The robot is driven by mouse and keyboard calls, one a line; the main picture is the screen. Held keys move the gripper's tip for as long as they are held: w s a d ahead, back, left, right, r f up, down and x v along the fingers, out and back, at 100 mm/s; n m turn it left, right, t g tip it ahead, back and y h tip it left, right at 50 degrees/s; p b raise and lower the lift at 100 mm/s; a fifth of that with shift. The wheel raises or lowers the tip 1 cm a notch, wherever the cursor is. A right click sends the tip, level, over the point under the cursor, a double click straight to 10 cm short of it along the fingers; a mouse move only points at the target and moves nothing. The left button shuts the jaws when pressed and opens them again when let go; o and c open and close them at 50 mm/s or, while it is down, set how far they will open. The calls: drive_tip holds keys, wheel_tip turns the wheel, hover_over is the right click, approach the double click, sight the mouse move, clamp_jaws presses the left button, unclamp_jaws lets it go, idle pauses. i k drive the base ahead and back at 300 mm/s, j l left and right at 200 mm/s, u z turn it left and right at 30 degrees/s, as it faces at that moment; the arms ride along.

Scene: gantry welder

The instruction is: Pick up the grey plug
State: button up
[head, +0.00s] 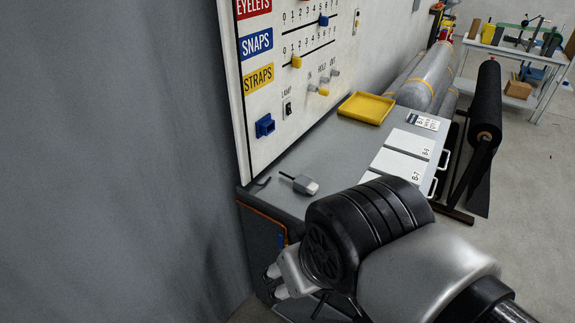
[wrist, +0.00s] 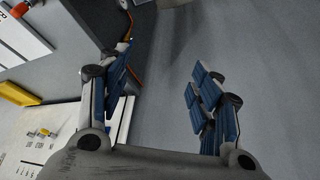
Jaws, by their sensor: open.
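The grey plug (head: 305,185) lies on the grey bench top in the head view, near the panel's lower edge, with a thin black piece pointing left from it. My gripper (head: 272,284) is at the lower left of that view, beyond the bench's near end and apart from the plug; my arm hides part of it. I cannot make out the plug in the wrist view.
An upright panel (head: 290,75) with sliders, knobs and a blue socket (head: 265,125) borders the bench (head: 337,150). A yellow tray (head: 366,107) and white boards (head: 403,154) lie farther along. An orange cable (head: 262,212) runs along the bench's near edge. A black roll (head: 486,100) stands right.

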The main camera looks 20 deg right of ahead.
sight(303, 184)
drive_tip(key=i+j+z, duration=0.2)
drive_tip(key=z, duration=0.25)
drive_tip(key=i+j+z, duration=0.25)
drive_tip(key=z, duration=0.2)
drive_tip(key=i+j+z, duration=0.2)
drive_tip(key=j+z, duration=0.25)
drive_tip(key=i+j+z, duration=0.1)
drive_tip(key=j+z, duration=0.2)
drive_tip(key=z, duration=0.15)
drive_tip(key=i+j+z, duration=0.15)
drive_tip(key=z, duration=0.2)
drive_tip(key=i+j+z, duration=0.1)
drive_tip(key=j+z, duration=0.25)
